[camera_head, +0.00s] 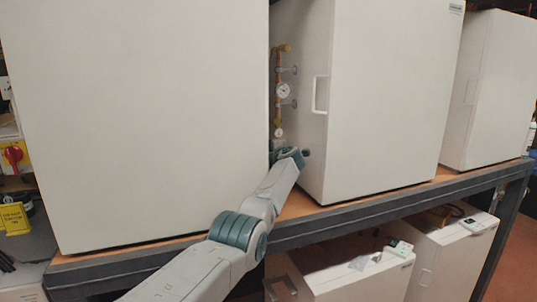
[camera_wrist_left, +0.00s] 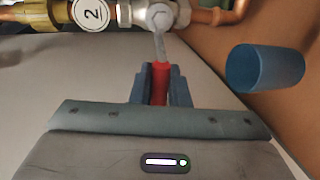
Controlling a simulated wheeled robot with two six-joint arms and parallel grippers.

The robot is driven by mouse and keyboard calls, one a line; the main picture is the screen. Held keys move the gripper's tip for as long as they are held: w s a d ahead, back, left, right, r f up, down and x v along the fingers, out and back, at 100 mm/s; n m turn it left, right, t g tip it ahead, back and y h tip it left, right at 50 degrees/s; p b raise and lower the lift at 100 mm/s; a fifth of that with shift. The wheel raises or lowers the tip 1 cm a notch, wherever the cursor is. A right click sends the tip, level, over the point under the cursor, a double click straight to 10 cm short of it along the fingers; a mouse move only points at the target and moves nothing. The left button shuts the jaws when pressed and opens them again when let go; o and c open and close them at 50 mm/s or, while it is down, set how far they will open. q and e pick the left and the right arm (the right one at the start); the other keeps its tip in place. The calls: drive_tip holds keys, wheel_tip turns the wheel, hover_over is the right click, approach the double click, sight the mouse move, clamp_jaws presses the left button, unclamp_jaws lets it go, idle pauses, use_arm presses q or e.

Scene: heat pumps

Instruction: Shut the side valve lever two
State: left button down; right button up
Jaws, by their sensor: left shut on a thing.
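In the left wrist view, the side valve lever two (camera_wrist_left: 160,45) has a metal stem and a red grip. It runs from a silver valve body (camera_wrist_left: 157,17) down the picture, roughly square to the pipe's run. A round white tag marked 2 (camera_wrist_left: 91,13) is beside the valve. My left gripper (camera_wrist_left: 160,75) is shut on the red grip. The lever is too small to make out there. My right gripper is not in view.
A large white cabinet (camera_head: 140,110) stands left of the gap, and another white cabinet (camera_head: 385,90) stands right. Both rest on a dark-edged bench (camera_head: 375,207). A copper pipe (camera_wrist_left: 210,17) continues right.

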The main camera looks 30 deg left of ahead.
use_arm(q)
drive_tip(key=shift+r, duration=0.15)
drive_tip(key=c, duration=1.5)
unclamp_jaws()
drive_tip(key=shift+d, duration=0.15)
drive_tip(key=b+v, duration=0.5)
drive_tip(key=v, duration=0.5)
drive_tip(key=shift+s+d+b, duration=0.2)
drive_tip(key=shift+s+b, duration=0.05)
drive_tip(key=shift+b, duration=0.1)
